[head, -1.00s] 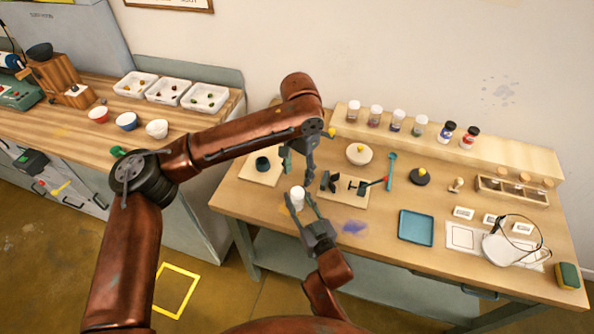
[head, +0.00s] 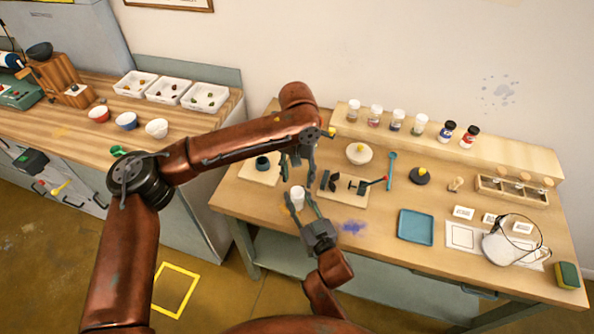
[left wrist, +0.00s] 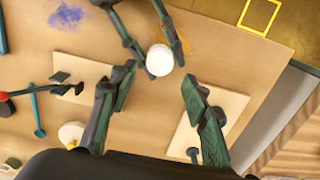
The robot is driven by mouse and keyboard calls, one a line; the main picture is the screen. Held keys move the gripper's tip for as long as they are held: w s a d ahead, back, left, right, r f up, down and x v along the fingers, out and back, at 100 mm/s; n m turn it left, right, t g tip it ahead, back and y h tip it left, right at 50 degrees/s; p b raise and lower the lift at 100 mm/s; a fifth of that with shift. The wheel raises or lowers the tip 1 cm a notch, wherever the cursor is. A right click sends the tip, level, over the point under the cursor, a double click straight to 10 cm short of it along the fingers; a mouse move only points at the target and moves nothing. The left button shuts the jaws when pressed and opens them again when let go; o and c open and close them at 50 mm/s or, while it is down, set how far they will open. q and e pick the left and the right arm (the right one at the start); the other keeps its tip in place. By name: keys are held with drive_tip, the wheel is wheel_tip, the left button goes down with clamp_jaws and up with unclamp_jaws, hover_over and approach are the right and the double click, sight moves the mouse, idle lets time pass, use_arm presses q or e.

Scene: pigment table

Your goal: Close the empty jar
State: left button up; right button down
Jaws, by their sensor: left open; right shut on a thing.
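A small white-topped jar (head: 298,192) stands near the table's front left edge. My right gripper (head: 300,204) is shut on it, one finger on each side. In the left wrist view the jar's top (left wrist: 160,60) is a round white disc; I cannot tell whether it is a lid or the open mouth. My left gripper (head: 297,175) is open just above and behind the jar. In the left wrist view its two fingers stand wide apart with nothing between them, and the jar shows beyond their tips.
A pale board with a dark blue round piece (head: 262,163) lies to the left. A blue tray (head: 415,227) is further right. Several jars (head: 397,120) stand on the back shelf.

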sight(297, 191)
use_arm(q)
drive_tip(key=shift+f, duration=2.75)
drive_tip(key=shift+c, duration=0.7)
clamp_jaws()
drive_tip(key=m, duration=1.2)
drive_tip(key=shift+o, duration=1.6)
unclamp_jaws()
wheel_tip(297, 191, up, 12)
